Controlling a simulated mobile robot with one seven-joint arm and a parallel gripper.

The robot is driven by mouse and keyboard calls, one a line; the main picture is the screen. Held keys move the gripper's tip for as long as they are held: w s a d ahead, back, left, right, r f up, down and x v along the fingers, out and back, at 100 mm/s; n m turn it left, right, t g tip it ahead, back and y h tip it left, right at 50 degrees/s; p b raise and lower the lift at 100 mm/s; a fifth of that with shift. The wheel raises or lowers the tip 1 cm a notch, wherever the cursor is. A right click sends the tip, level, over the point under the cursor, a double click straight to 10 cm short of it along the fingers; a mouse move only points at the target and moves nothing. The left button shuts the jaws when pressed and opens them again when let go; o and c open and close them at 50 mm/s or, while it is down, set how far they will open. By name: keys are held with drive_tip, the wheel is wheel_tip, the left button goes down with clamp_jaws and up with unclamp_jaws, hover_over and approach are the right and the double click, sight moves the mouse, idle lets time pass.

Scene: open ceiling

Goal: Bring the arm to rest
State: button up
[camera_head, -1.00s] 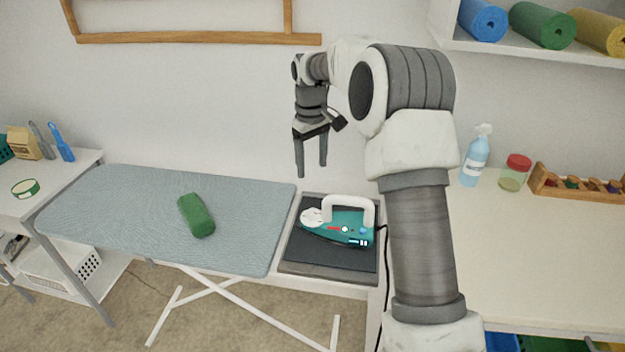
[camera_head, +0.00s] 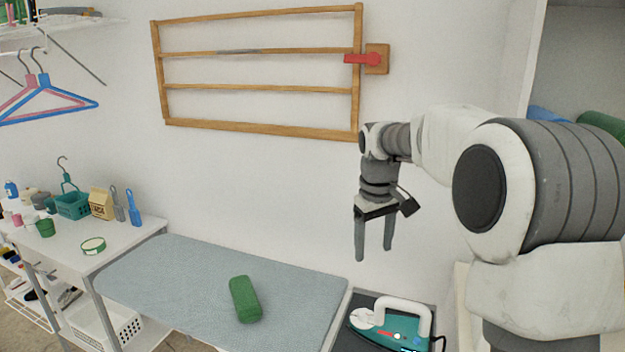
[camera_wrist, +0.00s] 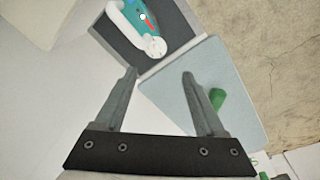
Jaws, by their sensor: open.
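My gripper (camera_head: 373,257) is open and empty, with its fingers pointing down. It hangs in the air in front of the white wall, above the area where the ironing board and the iron's rest meet. In the wrist view my gripper (camera_wrist: 159,75) also shows its two fingers spread apart with nothing between them. The iron (camera_head: 390,322), teal with a white handle, sits on a dark rest pad (camera_head: 425,299) below the gripper. It also shows at the top of the wrist view (camera_wrist: 139,22).
The blue-grey ironing board (camera_head: 180,275) carries a green rolled cloth (camera_head: 244,299). A wooden wall rack (camera_head: 262,128) with a red latch (camera_head: 362,59) hangs behind. A white side table (camera_head: 75,238) with small items stands left. Hangers (camera_head: 45,100) hang at upper left.

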drive_tip(key=s+r+m+t, duration=0.1)
drive_tip(key=s+r, duration=0.2)
drive_tip(key=s, duration=0.5)
drive_tip(key=s+r+m+t, duration=0.1)
drive_tip(key=s+r, duration=0.2)
drive_tip(key=s, duration=0.5)
drive_tip(key=s+f+m+t, duration=0.2)
drive_tip(key=s+f, duration=0.2)
drive_tip(key=s, duration=0.9)
drive_tip(key=shift+s+m+y, duration=0.3)
drive_tip(key=shift+s, duration=0.05)
